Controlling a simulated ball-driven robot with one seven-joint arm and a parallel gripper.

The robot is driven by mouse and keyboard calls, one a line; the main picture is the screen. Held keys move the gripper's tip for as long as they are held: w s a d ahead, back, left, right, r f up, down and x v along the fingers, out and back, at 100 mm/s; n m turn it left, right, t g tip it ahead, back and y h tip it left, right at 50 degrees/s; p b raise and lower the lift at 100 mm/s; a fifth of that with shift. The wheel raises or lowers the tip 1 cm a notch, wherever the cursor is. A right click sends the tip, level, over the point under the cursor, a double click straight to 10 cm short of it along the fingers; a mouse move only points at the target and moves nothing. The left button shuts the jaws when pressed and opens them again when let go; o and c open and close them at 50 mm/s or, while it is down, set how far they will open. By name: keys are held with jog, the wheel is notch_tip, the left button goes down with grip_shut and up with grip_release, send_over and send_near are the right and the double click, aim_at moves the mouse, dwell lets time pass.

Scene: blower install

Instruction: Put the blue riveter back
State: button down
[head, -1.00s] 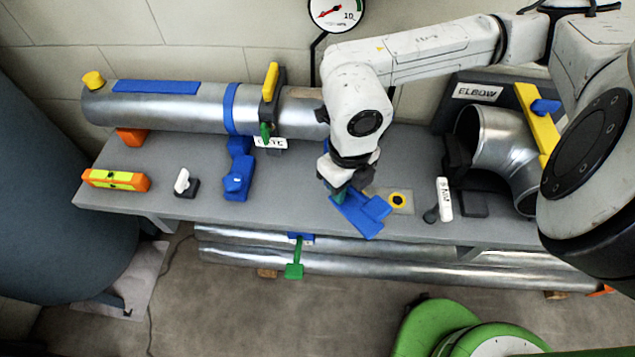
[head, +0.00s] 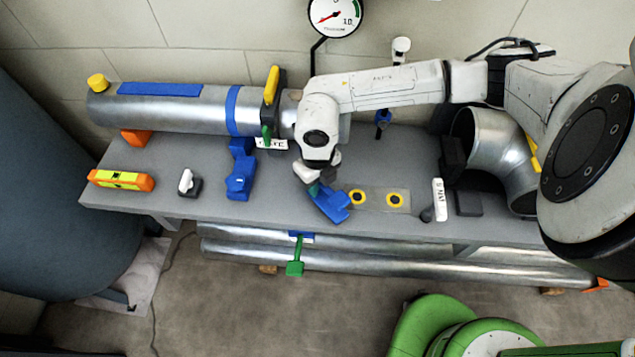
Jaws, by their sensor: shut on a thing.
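My gripper (head: 313,188) is shut on the blue riveter (head: 332,205), near the front edge of the grey bench (head: 290,215). The riveter is tilted, its lower end pointing to the front right. My wrist above hides its upper part, and I cannot tell whether it touches the bench. Another blue object (head: 240,178) stands on the bench to the left.
A long metal duct (head: 190,112) with a blue band and a yellow-handled clamp (head: 271,90) lies behind. An orange level (head: 121,180) and a small white-topped item (head: 187,182) are at left. A white-handled tool (head: 439,200) and metal elbow (head: 495,150) are at right.

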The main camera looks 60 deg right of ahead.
jog(key=shift+f, duration=0.35)
jog(key=shift+f, duration=0.15)
jog(key=c, duration=1)
grip_release()
notch_tip(320, 180, up, 12)
jog(key=shift+r+b, duration=0.15)
jog(key=shift+b, duration=0.55)
jog(key=shift+s, duration=0.1)
